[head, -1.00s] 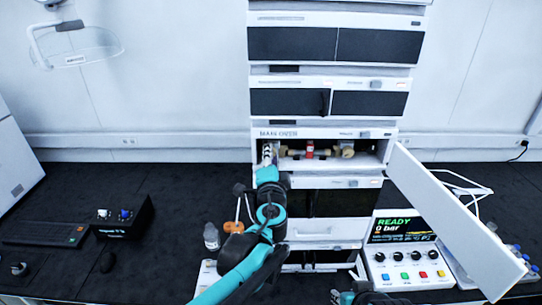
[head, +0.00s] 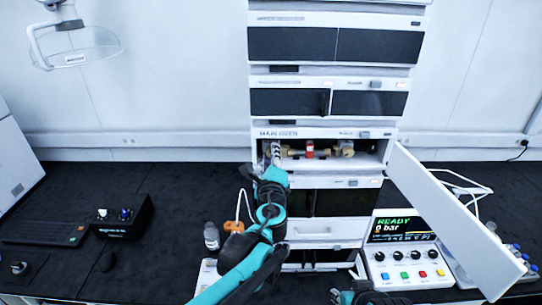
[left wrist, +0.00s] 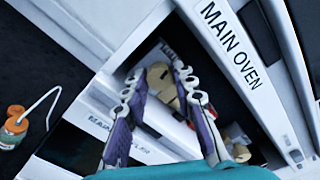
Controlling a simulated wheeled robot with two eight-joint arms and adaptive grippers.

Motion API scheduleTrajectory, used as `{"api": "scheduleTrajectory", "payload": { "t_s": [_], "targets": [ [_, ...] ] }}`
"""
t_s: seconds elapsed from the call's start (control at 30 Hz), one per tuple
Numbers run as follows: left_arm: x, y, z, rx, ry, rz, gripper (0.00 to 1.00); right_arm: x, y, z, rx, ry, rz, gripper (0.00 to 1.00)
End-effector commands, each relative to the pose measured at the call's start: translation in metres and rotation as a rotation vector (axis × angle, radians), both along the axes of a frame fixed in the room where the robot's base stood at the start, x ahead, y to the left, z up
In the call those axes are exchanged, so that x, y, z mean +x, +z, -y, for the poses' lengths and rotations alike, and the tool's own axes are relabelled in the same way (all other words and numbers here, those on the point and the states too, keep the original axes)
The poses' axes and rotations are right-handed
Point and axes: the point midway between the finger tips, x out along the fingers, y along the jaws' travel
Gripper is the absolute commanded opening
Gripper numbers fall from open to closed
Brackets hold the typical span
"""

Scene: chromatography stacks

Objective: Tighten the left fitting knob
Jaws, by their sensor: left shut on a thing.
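The left fitting knob (left wrist: 160,82) is tan and sits inside the open main oven compartment (head: 370,158). My left gripper (left wrist: 160,72) reaches into the left part of this compartment, with its purple-lined fingers on both sides of the knob, shut on it. In the head view the left gripper (head: 275,150) largely hides the knob. A red part (head: 310,149) is in the middle of the fitting, and a tan right knob (head: 346,149) is at its right end. My right gripper (head: 352,297) shows only in part at the bottom edge; its jaws are unclear.
The white oven door (head: 455,220) stands swung open to the right. A control box (head: 402,250) with a screen reading READY, 0 bar stands in front. A small bottle (head: 211,236) and an orange-capped bottle (left wrist: 14,125) stand left of the stack, near my left arm.

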Motion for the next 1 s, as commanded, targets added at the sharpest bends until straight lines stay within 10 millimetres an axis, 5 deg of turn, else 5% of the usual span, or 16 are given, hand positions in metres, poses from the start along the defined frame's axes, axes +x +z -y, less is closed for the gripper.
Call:
{"api": "scheduleTrajectory", "payload": {
  "t_s": [0.4,0.93,0.97,1.0],
  "targets": [
    [-0.0006,-0.0012,0.0002,0.168,-0.001,-0.001,0.00,0.0000,0.0000,0.0000,0.000,0.000,0.000,0.29],
    [-0.0007,-0.0014,0.0002,0.187,-0.002,-0.001,0.00,0.0000,0.0000,0.0000,0.000,0.000,0.000,0.29],
    [-0.0007,-0.0014,0.0002,0.187,-0.001,-0.001,0.34,0.0000,0.0000,0.0000,0.000,0.000,0.000,0.29],
    [-0.0007,-0.0013,0.0003,0.187,-0.001,-0.001,0.35,0.0000,0.0000,0.0000,0.000,0.000,0.000,0.29]
  ]
}}
